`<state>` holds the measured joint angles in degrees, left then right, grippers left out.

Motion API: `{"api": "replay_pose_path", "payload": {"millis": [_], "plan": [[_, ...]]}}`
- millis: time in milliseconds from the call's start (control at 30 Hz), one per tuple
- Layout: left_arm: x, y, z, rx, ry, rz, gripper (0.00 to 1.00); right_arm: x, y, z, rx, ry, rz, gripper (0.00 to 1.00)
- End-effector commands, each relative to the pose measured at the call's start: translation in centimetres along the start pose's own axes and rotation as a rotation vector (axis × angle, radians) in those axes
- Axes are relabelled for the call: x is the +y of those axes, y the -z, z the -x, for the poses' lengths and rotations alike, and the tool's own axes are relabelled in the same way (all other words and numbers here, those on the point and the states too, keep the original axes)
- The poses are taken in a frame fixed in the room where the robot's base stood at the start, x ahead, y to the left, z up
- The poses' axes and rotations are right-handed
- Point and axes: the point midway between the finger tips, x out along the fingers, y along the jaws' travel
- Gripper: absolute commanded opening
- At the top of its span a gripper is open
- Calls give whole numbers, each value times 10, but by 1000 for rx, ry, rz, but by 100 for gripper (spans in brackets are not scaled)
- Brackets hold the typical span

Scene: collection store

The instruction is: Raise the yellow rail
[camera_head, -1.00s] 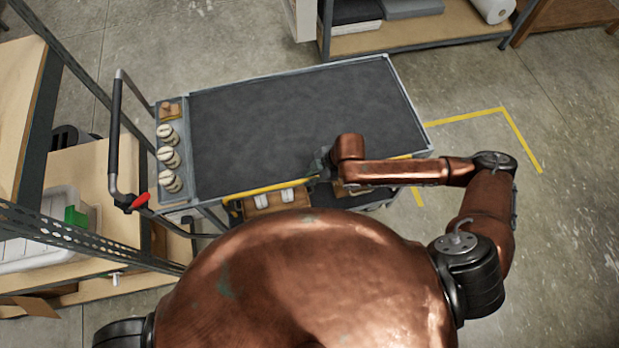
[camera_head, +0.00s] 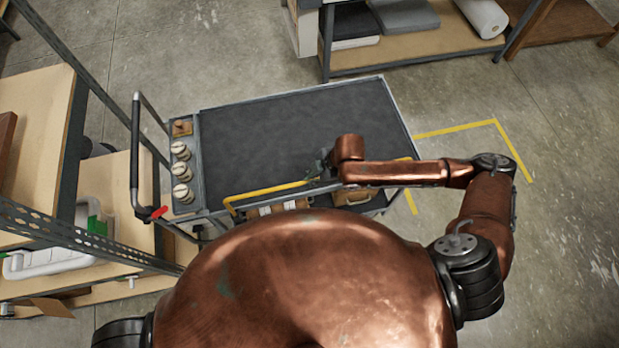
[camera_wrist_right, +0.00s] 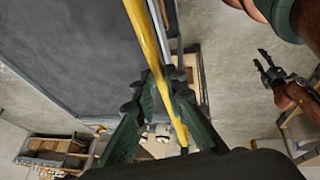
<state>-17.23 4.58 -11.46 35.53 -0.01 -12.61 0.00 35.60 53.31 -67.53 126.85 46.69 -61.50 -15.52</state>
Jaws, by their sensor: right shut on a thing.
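The yellow rail (camera_head: 268,190) runs along the near side of the grey cart (camera_head: 222,118), and its bent left end shows. Its right part is hidden behind my right arm. My right gripper (camera_head: 322,168) is at the rail, partly hidden by its own wrist. In the right wrist view the dark green fingers (camera_wrist_right: 160,92) are closed around the yellow rail (camera_wrist_right: 147,38), beside the cart's dark top (camera_wrist_right: 70,50). My left gripper shows only in the right wrist view (camera_wrist_right: 268,66), away from the cart, fingers apart and empty.
A push handle (camera_head: 135,150) with a red part (camera_head: 159,212) stands at the cart's left end, by several round cream objects (camera_head: 181,171). Shelving (camera_head: 75,150) stands close on the left. A low shelf (camera_head: 420,52) is behind. The cart top is clear; yellow tape marks open floor (camera_head: 455,128) on the right.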

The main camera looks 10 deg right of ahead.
Motion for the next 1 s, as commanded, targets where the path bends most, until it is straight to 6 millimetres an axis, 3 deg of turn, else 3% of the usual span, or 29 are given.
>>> {"api": "replay_pose_path", "payload": {"millis": [133, 167, 400, 767, 1000], "plan": [[0, 1, 0, 1, 0, 0, 40, 6, 4, 4, 7, -13, 6, 0], [0, 1, 0, 1, 0, 0, 40, 6, 4, 4, 7, -14, 6, 12], [0, 1, 0, 1, 0, 0, 40, 5, 3, 3, 6, -11, 5, 28], [-1, -1, 0, -1, 1, 1, 40, 4, 1, 7, 3, -9, 4, 29], [-1, 0, -1, 0, 1, 0, 40, 5, 0, 46, 2, -12, 5, 29]]}}
